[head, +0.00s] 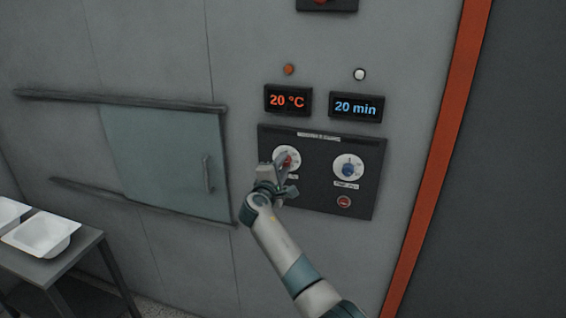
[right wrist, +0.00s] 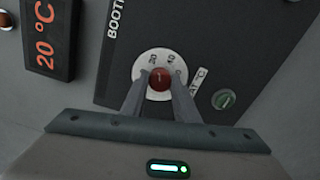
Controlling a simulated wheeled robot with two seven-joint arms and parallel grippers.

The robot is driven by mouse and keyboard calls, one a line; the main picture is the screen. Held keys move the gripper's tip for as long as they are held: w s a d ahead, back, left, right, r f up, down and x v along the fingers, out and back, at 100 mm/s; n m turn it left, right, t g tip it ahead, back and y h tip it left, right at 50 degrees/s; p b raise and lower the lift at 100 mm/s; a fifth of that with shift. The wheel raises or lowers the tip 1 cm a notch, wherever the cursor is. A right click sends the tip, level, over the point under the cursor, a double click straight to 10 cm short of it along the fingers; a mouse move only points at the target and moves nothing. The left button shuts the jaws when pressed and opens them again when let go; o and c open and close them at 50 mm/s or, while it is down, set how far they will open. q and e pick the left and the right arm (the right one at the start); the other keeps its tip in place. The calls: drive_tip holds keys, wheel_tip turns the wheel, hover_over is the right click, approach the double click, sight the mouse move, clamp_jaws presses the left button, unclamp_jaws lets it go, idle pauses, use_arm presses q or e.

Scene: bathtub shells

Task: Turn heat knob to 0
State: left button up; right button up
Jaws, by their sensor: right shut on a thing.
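The heat knob is a red knob (right wrist: 160,79) on a white round dial, at the left of a dark control panel (head: 322,190). In the head view the red knob (head: 287,161) is partly covered by my gripper. My right gripper (head: 281,163) is at the dial; in the right wrist view its two fingers (right wrist: 160,84) are on either side of the knob and shut on it. Part of the dial's scale, with 20 and 40, shows above the knob. A display (head: 288,100) above reads 20 °C in orange. My left gripper is not in view.
A blue knob (head: 348,167) on a white dial sits at the panel's right, with a small red button (head: 344,202) below. A sliding glass door (head: 165,155) is left of the panel. White shells (head: 42,234) stand on a table at lower left.

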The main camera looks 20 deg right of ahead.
drive_tip(key=shift+r+n+p, duration=0.2)
drive_tip(key=shift+n+p, duration=0.85)
drive_tip(key=shift+n, duration=5.45)
drive_tip(key=o, duration=0.8)
drive_tip(key=shift+o, duration=1.3)
drive_tip(key=shift+w+f, duration=0.1)
drive_tip(key=b+v, duration=0.6)
drive_tip(key=v, duration=1.1)
